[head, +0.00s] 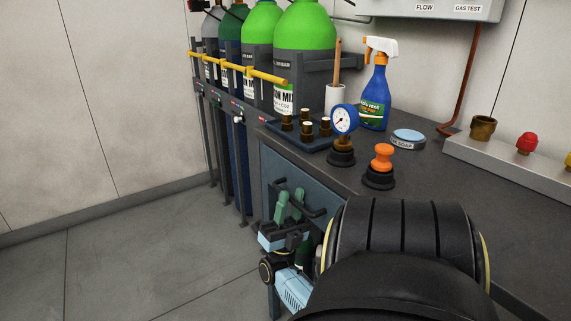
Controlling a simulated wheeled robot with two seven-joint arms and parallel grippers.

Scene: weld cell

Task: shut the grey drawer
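A blue-grey front panel (287,167) sits under the dark bench top, on the bench's left face. I take it for the grey drawer's front; my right arm hides its lower right part, and I cannot tell how far out it stands. Dark bars, probably a handle (317,212), show in front of it. My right gripper (290,204), light blue with green fingers, is close before this panel, fingers pointing up. The fingers stand a little apart, near the dark bars; I cannot tell whether they touch them. My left gripper is not in view.
On the bench top stand a tray of brass fittings (307,133), a gauge (344,120), an orange-knobbed piece (382,160), a blue spray bottle (376,90) and a round tin (408,138). Gas cylinders (306,30) stand in a rack behind. The floor (130,265) at left is clear.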

